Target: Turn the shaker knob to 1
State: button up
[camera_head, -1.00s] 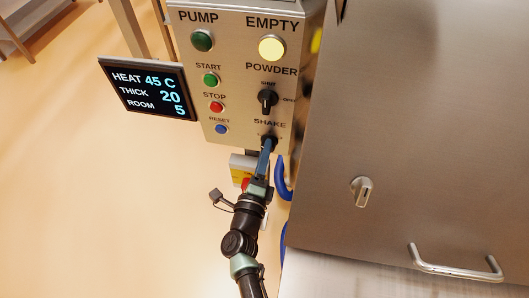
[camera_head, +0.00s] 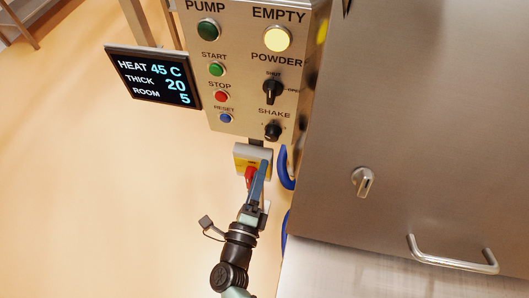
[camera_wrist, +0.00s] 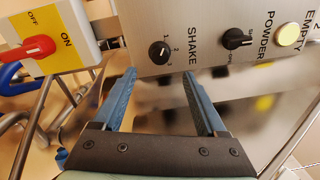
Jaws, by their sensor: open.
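The SHAKE knob (camera_head: 272,131) is a small black knob at the bottom of the steel control panel (camera_head: 240,100). In the wrist view the knob (camera_wrist: 159,52) shows whole, with small numbers beside it; which number it points to is too small to tell. My gripper (camera_head: 262,168) is below the panel in the head view, clear of the knob. In the wrist view its two blue fingers (camera_wrist: 158,74) are spread apart and empty, with the knob beyond their tips, roughly between them.
A yellow and white box with a red ON/OFF switch (camera_wrist: 38,46) hangs below the panel, close to my gripper in the head view. The POWDER knob (camera_head: 273,90) is just above SHAKE. A blue hose (camera_head: 286,168) and the steel hopper (camera_head: 420,130) are to the right.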

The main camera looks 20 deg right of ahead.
jog(key=shift+v, duration=1.95)
